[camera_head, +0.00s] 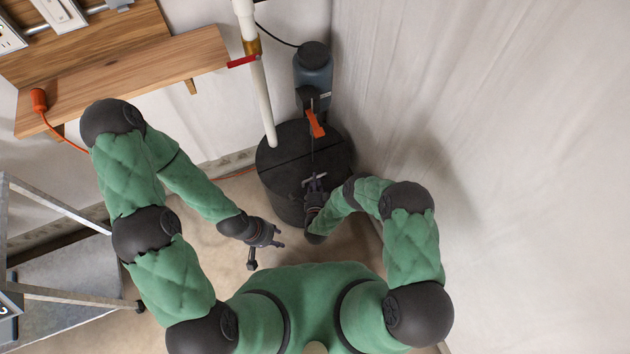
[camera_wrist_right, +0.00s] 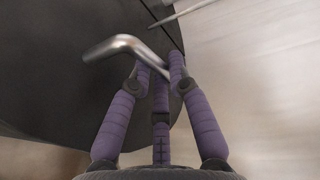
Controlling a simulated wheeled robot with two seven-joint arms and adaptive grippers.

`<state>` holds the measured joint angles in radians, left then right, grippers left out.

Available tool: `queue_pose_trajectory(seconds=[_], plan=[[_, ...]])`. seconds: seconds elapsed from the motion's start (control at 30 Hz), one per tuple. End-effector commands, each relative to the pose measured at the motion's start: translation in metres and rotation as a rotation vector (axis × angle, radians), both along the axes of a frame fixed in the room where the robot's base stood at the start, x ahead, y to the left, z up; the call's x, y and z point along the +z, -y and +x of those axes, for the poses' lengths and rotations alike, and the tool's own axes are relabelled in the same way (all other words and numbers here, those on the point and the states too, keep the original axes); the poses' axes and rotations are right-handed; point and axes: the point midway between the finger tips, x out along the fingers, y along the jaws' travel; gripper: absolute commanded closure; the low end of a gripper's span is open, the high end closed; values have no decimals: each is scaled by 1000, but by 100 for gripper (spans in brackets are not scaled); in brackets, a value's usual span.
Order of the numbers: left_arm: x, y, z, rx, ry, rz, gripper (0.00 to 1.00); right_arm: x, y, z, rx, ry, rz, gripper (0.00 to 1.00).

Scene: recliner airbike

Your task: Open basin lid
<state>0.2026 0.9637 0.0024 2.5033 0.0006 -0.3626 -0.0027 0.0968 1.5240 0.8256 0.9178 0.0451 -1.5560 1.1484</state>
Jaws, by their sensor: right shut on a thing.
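The dark round basin (camera_head: 279,204) stands on the floor against the back wall, with a black lid (camera_head: 285,150) on top. The lid lies flat and a seam runs across it. A bent metal handle (camera_wrist_right: 118,44) on the lid shows in the right wrist view. My right gripper (camera_head: 315,184) is at the lid's front edge. Its purple fingers (camera_wrist_right: 160,72) are shut on the handle in the right wrist view. My left gripper (camera_head: 268,246) is empty, with fingers spread, left of and in front of the basin.
A white pipe (camera_head: 262,100) with a red valve lever (camera_head: 242,61) comes down to the lid's back left. A grey bottle-like unit (camera_head: 313,72) and an orange part (camera_head: 315,124) are behind it. A wooden shelf (camera_head: 130,75) is at upper left. A plastic-covered wall (camera_head: 500,150) is close on the right.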

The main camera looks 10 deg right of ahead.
Motion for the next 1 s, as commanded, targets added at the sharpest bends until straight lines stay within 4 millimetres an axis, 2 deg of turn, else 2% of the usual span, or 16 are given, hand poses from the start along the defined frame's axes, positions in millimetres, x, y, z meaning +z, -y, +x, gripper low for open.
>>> queue_pose_trajectory(seconds=[0.27,0.43,0.73,1.0], plan=[[9,0,0,0,0,0,60,7,-1,1,2,-33,-10,100],[23,0,0,0,0,0,60,19,-2,5,2,-85,-29,100],[60,0,0,0,0,0,60,50,-6,19,3,-280,-94,100],[73,0,0,0,0,0,60,67,-12,33,2,-456,-150,100]])
